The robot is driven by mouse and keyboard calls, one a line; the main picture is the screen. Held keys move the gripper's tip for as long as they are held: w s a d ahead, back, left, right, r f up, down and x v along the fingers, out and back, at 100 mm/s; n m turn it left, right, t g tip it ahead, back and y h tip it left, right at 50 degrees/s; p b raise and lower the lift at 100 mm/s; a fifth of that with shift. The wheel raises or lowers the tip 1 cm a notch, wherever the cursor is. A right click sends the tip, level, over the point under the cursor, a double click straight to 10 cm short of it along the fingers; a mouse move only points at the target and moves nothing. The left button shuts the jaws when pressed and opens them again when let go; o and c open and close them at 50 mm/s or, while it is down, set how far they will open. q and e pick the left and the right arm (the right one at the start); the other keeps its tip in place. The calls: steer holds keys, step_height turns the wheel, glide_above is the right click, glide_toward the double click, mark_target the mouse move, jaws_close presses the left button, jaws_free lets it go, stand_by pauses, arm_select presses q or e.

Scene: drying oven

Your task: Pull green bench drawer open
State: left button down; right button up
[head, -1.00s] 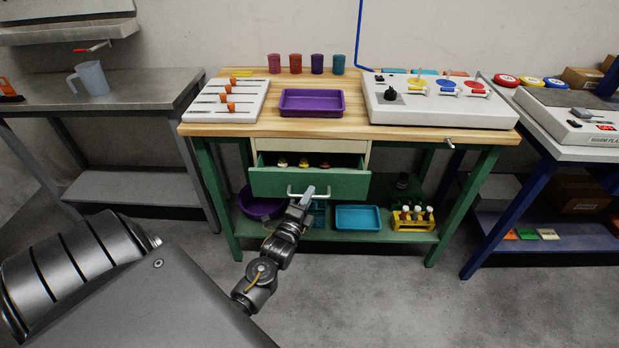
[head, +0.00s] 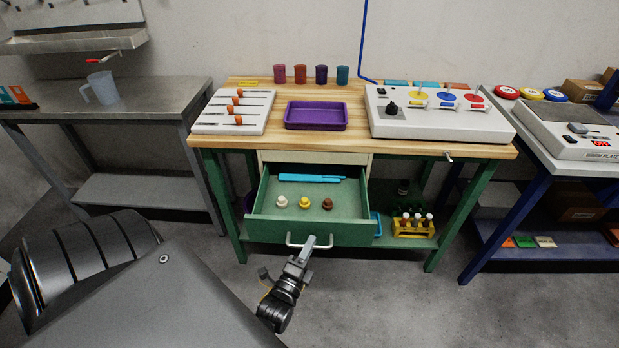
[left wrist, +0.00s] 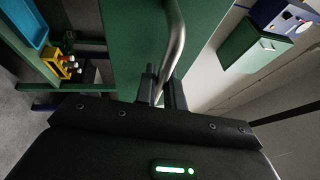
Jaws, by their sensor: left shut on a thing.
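The green bench drawer (head: 313,232) is pulled well out below the wooden bench top in the head view. Inside it lie a white, a yellow and a brown knob-like piece (head: 304,202) and a long blue item (head: 305,178) at the back. My left gripper (head: 308,247) is shut on the metal handle (head: 292,243) on the drawer front. The left wrist view shows the curved handle bar (left wrist: 174,45) running between the fingers (left wrist: 160,88). My right gripper is not in view.
The green-legged bench carries a purple tray (head: 316,127), a slider panel (head: 234,112) and a white control panel (head: 440,124). A yellow rack (head: 414,228) stands on the lower shelf. The floor (head: 390,295) in front of the drawer is clear.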

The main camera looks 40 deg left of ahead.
arm_select(q)
steer(key=c, duration=1.5)
jaws_free()
